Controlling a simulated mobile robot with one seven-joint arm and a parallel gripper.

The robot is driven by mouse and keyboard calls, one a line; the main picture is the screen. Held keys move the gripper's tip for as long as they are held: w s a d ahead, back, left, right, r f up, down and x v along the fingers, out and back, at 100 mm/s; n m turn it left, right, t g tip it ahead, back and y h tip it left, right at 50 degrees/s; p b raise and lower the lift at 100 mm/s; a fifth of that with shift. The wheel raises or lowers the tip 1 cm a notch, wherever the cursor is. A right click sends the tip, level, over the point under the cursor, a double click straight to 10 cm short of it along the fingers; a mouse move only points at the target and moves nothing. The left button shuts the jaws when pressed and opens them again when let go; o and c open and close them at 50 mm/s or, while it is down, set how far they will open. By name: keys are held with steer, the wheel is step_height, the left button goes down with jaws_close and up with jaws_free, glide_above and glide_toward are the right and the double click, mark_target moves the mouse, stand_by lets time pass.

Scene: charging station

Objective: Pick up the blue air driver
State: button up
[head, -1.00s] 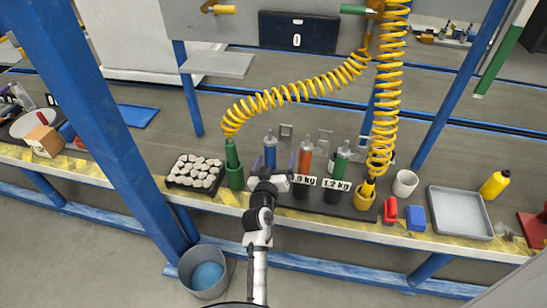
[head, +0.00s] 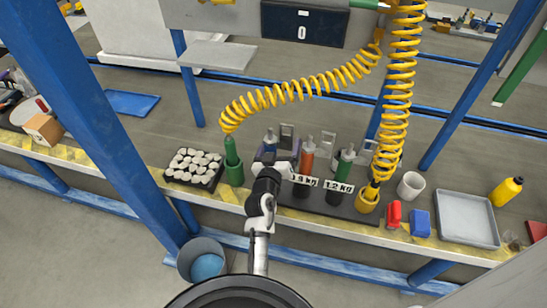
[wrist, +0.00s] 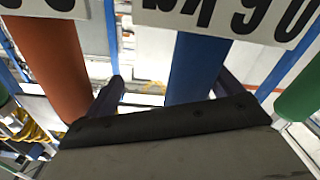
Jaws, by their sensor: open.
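The blue air driver (head: 270,140) stands upright in the dark rack on the bench, left of the orange driver (head: 308,156). My gripper (head: 273,158) is in front of it and hides most of it in the head view. In the wrist view the blue driver's body (wrist: 197,65) shows between the two dark fingers of my gripper (wrist: 170,82). The fingers are open, and contact with the driver cannot be told. The orange driver (wrist: 52,65) is outside the left finger there.
A green driver (head: 344,164) stands right of the orange one, behind weight labels (head: 322,184). A grey tray (head: 468,220) lies at right.

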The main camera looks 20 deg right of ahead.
steer(key=shift+s+a+r, duration=0.1)
steer(key=shift+c, duration=0.8)
steer(key=c, duration=1.2)
steer(key=shift+c, duration=0.9)
steer(key=shift+r, duration=0.1)
